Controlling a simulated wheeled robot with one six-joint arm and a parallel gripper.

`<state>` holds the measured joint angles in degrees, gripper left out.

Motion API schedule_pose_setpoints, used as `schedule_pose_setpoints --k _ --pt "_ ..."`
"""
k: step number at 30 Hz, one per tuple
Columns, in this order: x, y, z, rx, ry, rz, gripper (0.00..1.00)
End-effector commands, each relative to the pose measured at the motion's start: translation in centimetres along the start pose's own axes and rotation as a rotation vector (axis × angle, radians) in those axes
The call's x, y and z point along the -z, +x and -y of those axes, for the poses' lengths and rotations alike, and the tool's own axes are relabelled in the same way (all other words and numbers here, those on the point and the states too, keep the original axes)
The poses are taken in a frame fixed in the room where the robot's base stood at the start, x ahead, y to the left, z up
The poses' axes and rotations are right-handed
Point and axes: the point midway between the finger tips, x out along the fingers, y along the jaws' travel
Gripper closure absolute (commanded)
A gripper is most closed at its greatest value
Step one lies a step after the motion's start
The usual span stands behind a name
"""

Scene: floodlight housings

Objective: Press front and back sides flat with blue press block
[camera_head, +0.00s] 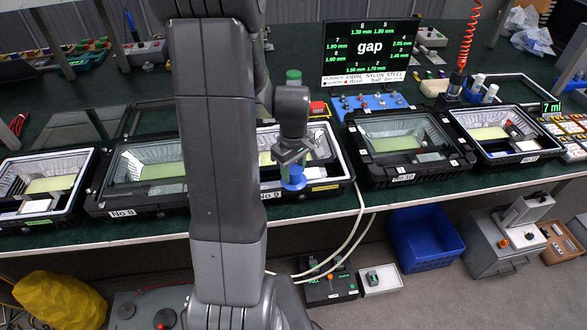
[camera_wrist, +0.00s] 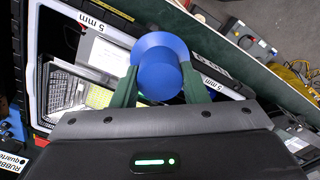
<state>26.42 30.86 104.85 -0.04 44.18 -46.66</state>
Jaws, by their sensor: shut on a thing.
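My gripper (camera_head: 292,168) is shut on the blue press block (camera_head: 293,182). In the wrist view the block (camera_wrist: 160,68) sits between the two green fingers of my gripper (camera_wrist: 158,88). The block is over the front side of the middle floodlight housing (camera_head: 335,183), which is labelled No 9. Whether the block touches the frame cannot be told. My arm hides the left part of this housing. In the wrist view the housing's pale frame (camera_wrist: 62,22) carries 5 mm labels, and its reflector shows inside.
Other housings stand on the green bench, No 8 (camera_head: 98,207) to the left and No 10 (camera_head: 377,180) to the right. A gap display (camera_head: 369,52) stands behind. A blue crate (camera_head: 425,238) is on the floor below.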

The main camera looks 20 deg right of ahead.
Motion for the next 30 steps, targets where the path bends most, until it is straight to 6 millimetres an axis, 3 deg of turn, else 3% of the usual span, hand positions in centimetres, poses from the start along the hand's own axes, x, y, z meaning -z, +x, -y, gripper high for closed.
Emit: schedule_pose_setpoints --k 15,30 --pt "-0.1 0.1 0.2 0.006 0.001 0.004 0.87" --pt "0.0 -4.0 0.1 0.002 0.000 0.001 0.87"
